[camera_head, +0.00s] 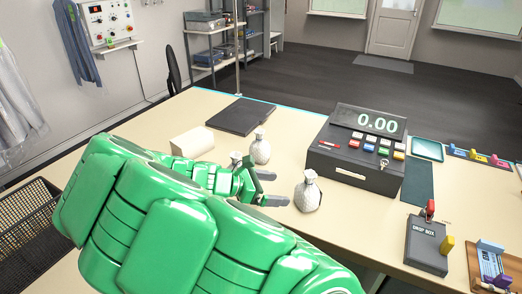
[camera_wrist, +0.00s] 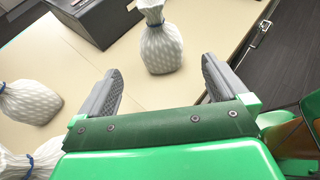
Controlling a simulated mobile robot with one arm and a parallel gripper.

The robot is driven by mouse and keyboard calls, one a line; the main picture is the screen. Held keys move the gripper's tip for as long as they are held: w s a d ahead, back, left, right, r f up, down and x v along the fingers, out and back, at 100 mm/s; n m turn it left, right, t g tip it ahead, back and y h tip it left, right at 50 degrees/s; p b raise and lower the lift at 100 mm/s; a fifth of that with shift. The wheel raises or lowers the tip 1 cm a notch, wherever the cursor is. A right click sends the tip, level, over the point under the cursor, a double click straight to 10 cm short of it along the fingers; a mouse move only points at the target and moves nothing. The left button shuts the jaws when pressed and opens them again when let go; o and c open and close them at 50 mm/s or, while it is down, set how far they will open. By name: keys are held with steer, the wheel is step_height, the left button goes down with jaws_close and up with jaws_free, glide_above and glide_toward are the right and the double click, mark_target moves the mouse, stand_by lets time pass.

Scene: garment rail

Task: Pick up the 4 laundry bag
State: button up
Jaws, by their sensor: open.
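Three white patterned laundry bags with tied necks stand on the cream counter (camera_head: 330,222). One laundry bag (camera_head: 309,195) stands just right of my gripper (camera_head: 272,187). In the wrist view this bag (camera_wrist: 161,48) is upright, with a blue tie, beyond the gap between my open fingers (camera_wrist: 162,72). The fingers are empty and apart from it. A second bag (camera_head: 260,149) stands behind my gripper and shows at the left of the wrist view (camera_wrist: 30,102). A third bag (camera_head: 236,156) is mostly hidden by my arm; part of it shows at the wrist view's lower left (camera_wrist: 35,160).
A dark cash register (camera_head: 350,165) reading 0.00 stands behind the nearest bag. A drop box (camera_head: 427,245) sits to the right. A black flat pad (camera_head: 241,116) and a cream block (camera_head: 192,141) lie behind my arm. A wire basket (camera_head: 25,225) is at left.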

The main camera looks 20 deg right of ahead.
steer(key=c, duration=0.9)
steer(key=shift+o, duration=0.2)
